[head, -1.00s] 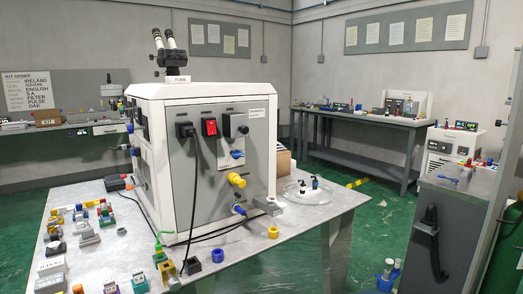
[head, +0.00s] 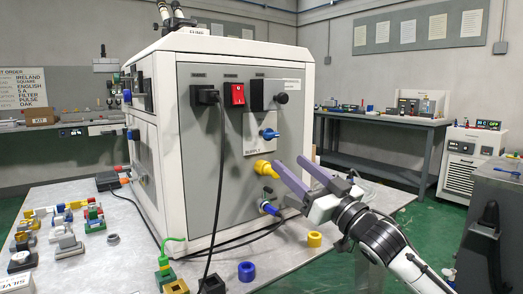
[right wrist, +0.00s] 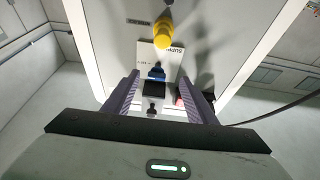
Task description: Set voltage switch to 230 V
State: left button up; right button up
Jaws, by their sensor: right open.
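The blue switch knob (head: 268,133) sits on a white plate marked SUPPLY (head: 257,147) on the machine's grey side panel. The plate's other markings are too small to read in the head view. In the right wrist view the blue knob (right wrist: 157,72) lies between the fingers, upside down relative to the head view, with no visible contact. My right gripper (head: 289,161) is open and empty in front of the panel, its fingers pointing at it, below and right of the knob in the head view. My left gripper is not in view.
A yellow connector (head: 264,168) sticks out below the plate, close to the right fingers. A red rocker switch (head: 237,94), a black plug with cable (head: 206,96) and a black knob (head: 282,98) are above. Loose parts lie on the table at left.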

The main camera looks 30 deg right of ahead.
aim_at(274, 135)
jog(key=shift+t, duration=0.3)
jog(key=w+r, duration=0.4)
jog(key=w, duration=0.1)
jog(key=w+r+p, duration=0.1)
jog(key=w+r, duration=0.1)
jog(key=shift+w+a, duration=0.1)
jog(key=shift+w, duration=0.2)
jog(key=shift+x, duration=0.9)
jog(key=shift+f, duration=0.1)
